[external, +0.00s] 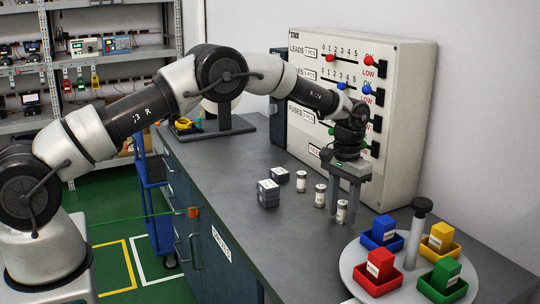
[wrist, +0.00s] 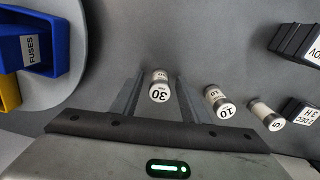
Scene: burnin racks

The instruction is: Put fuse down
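Three white fuses with metal caps stand on the grey countertop. The nearest fuse, marked 30 (external: 342,212), is between the fingers of my gripper (external: 350,196); it also shows in the wrist view (wrist: 160,86). My gripper (wrist: 160,98) points down and is open, with a gap between each finger and this fuse. The fuse marked 10 (wrist: 219,103) stands beside the gripper, outside the fingers. It is the middle fuse (external: 320,195) in the external view. The third fuse (wrist: 266,115) stands farther along the row (external: 301,193).
A round carousel (external: 347,265) with blue, yellow, red and green bins stands at the front right. Dark labelled blocks (external: 268,194) lie left of the fuses. A cream panel with coloured sliders (external: 405,75) stands behind. The left countertop is mostly clear.

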